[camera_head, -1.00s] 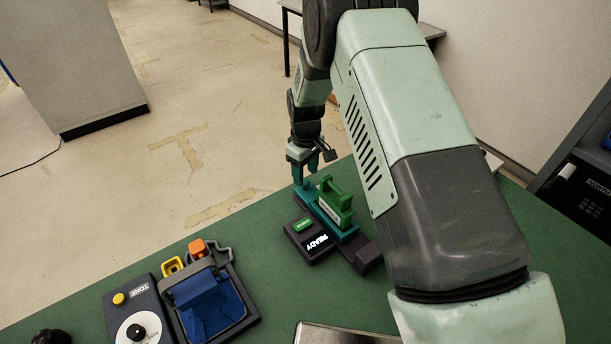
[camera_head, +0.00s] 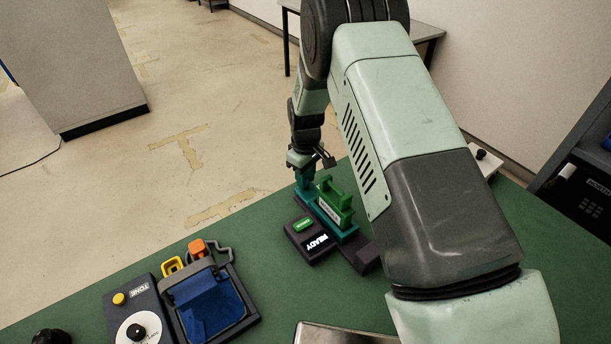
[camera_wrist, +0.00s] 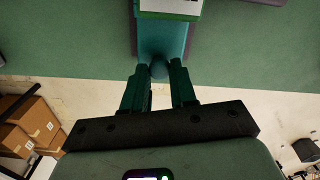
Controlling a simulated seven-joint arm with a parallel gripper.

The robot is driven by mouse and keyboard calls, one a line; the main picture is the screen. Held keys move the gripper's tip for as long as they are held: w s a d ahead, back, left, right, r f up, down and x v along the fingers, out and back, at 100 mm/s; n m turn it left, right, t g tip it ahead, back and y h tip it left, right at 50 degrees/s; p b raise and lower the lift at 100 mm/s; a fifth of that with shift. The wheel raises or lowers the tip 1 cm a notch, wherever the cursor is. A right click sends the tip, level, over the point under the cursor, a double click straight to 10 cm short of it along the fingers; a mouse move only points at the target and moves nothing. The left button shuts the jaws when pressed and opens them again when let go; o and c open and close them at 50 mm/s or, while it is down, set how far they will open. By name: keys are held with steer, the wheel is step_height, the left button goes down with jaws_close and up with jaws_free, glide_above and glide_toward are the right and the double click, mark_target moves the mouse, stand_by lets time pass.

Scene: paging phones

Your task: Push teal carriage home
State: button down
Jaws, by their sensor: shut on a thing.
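The teal carriage (camera_head: 345,236) sits on a dark base rail (camera_head: 365,258) near the far edge of the green table. A green part with a raised handle (camera_head: 337,193) and a white label rides on it. My gripper (camera_head: 306,186) is at the carriage's far end in the head view. In the wrist view its fingers (camera_wrist: 160,82) are on both sides of the knob, shut on it. The exact finger contact is dark and partly hidden.
A TONE unit (camera_head: 138,305) and a blue-lidded device (camera_head: 210,306) are at the lower left. My arm covers much of the table's right side.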

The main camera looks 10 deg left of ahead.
mark_target(317, 186)
steer(key=shift+s+d, duration=2)
steer(key=c, duration=0.9)
jaws_free()
steer(key=shift+a, duration=0.1)
steer(key=shift+r, duration=0.35)
step_height(317, 186, up, 10)
steer(key=shift+r, duration=0.15)
